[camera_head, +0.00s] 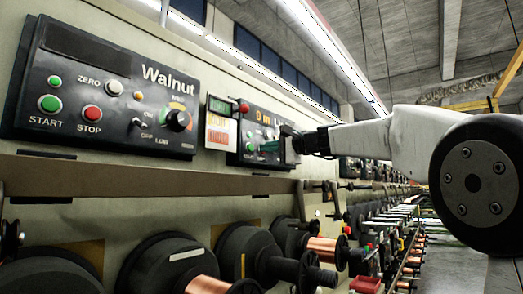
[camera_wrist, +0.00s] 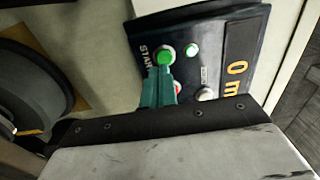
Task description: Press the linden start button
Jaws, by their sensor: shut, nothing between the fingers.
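A red button (camera_wrist: 177,87) is partly hidden by the fingers. My gripper also shows in the head view (camera_head: 266,146).
A panel marked Walnut (camera_head: 110,90), with its own start and stop buttons, is nearer at the left. A small sign (camera_head: 220,122) hangs between the panels. Spools (camera_head: 250,250) and a rail (camera_head: 140,178) stick out below. The aisle at the right runs clear.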

